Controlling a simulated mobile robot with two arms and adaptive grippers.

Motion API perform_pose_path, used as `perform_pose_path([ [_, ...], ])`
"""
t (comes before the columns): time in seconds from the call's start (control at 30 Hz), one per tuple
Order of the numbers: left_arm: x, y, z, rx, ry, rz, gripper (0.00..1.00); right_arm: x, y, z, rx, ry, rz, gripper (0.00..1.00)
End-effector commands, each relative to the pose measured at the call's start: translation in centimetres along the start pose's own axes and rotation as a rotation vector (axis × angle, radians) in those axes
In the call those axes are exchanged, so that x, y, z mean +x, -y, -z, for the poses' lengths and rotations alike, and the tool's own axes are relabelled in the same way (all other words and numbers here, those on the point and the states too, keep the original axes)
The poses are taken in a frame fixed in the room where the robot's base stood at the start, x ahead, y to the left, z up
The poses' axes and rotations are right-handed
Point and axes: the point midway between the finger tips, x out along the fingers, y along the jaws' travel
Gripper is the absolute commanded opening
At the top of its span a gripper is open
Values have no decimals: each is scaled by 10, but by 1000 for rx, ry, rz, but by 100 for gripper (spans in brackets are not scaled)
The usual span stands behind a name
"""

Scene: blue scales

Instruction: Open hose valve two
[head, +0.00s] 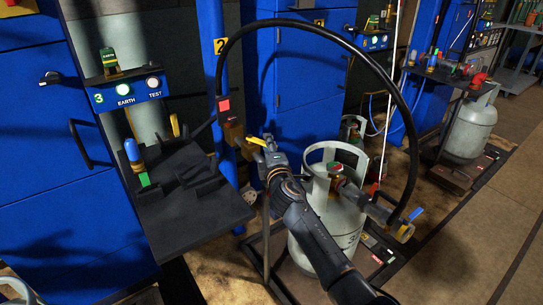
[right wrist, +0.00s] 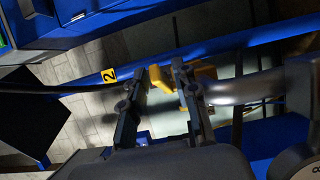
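A tag with the number 2 (head: 219,46) is on the blue post in the head view, and it also shows in the right wrist view (right wrist: 109,75). A valve with a yellow handle (head: 256,141) sits near that post. My right gripper (head: 268,145) is right at this valve. In the right wrist view its fingers (right wrist: 162,72) are apart and the yellow handle (right wrist: 205,72) shows between and behind their tips. I cannot tell whether they touch it. The black hose (head: 305,26) arches over to a grey gas cylinder (head: 325,245). My left gripper is out of view.
A dark shelf (head: 205,215) with a blue-and-green fitting (head: 137,160) stands to the left of my arm. A blue-handled valve (head: 412,216) is at the hose's right end. Blue cabinets (head: 60,130) line the left.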

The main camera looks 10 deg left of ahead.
Motion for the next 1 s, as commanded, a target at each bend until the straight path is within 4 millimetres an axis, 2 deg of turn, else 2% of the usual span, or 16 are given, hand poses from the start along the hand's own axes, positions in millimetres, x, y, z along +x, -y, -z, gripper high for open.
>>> perform_pose_path([
  [0.6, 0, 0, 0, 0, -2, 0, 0, -64, 1, 1, 0, -3, 3, 32],
  [1.0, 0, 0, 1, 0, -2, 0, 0, -72, 0, 1, 0, -4, 3, 32],
])
